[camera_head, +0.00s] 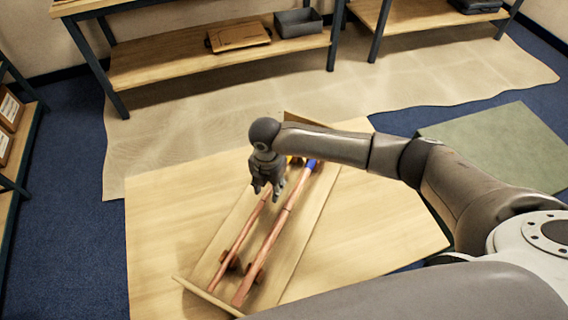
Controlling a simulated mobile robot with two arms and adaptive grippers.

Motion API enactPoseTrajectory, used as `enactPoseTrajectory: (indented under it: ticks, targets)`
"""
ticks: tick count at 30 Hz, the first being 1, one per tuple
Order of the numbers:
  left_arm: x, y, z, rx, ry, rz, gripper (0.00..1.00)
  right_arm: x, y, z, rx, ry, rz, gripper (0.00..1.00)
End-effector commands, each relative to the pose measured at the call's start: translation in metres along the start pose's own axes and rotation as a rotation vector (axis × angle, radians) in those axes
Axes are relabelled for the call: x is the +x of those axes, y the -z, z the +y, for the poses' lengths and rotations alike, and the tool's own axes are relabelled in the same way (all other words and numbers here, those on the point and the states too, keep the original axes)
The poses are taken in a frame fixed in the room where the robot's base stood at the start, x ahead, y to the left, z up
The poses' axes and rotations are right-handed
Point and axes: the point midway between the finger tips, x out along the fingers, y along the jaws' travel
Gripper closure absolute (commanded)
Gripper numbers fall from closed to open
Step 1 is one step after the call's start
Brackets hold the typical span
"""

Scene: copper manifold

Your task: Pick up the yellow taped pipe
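The yellow taped pipe is a thin copper pipe (238,243) lying lengthwise in a shallow wooden tray (305,236). A bit of yellow tape (290,159) shows at its far end, partly hidden behind my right gripper (266,193). This gripper points down over the far part of that pipe, with its fingers apart. I cannot tell whether the fingers touch the pipe. A second copper pipe with blue tape (312,163) at its far end lies beside it on the right. My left gripper is not in view.
The tray sits on a light wooden table (165,235), with bare surface on both sides. Small brown supports (252,270) stand by the near ends of the pipes. Behind the table, a shelf (165,68) holds a grey bin (298,22) and a wooden board (238,37).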

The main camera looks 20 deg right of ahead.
Motion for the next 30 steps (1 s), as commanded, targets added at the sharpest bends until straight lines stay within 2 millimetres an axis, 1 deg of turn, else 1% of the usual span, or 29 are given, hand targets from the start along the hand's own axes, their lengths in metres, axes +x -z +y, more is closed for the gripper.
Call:
enactPoseTrajectory:
  ticks: [4, 5, 12, 14, 30]
  targets:
    - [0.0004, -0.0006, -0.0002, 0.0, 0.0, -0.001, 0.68, 0.0002, 0.0, 0.0, 0.0, 0.0, 0.0, 0.62]
    - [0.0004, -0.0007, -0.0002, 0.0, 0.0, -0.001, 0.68, 0.0002, 0.0, 0.0, 0.0, 0.0, 0.0, 0.63]
    - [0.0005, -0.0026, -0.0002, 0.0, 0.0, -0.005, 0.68, -0.0001, -0.0002, -0.0001, 0.0, 0.0, 0.0, 0.94]
    - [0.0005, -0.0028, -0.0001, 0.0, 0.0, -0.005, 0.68, -0.0002, -0.0002, -0.0001, 0.0, 0.0, 0.0, 1.0]
    - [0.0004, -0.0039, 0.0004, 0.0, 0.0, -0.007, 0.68, -0.0007, -0.0005, 0.0001, 0.001, 0.0, -0.001, 1.0]
